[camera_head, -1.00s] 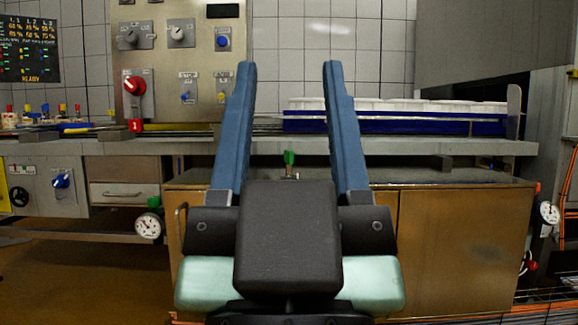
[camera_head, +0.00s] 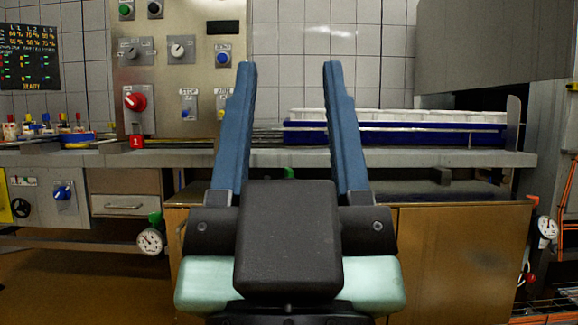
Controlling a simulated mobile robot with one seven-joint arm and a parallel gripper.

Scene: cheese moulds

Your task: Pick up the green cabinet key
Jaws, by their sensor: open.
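The green cabinet key (camera_head: 290,173) shows only as a small green top just above the black body of my gripper. Its lower part is hidden behind that body. It is at the upper front of the brown cabinet (camera_head: 460,250), below the grey counter. My gripper (camera_head: 289,66) is open, its two blue fingers wide apart and pointing up in the picture. Nothing is between the fingertips. The key shows low between the fingers, near their bases, and no contact with it is visible.
A long grey counter (camera_head: 400,158) crosses the view above the cabinet. On it stands a blue tray (camera_head: 395,133) with white moulds at the right. A control panel (camera_head: 180,75) with knobs rises at the left. A round gauge (camera_head: 151,241) is at lower left.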

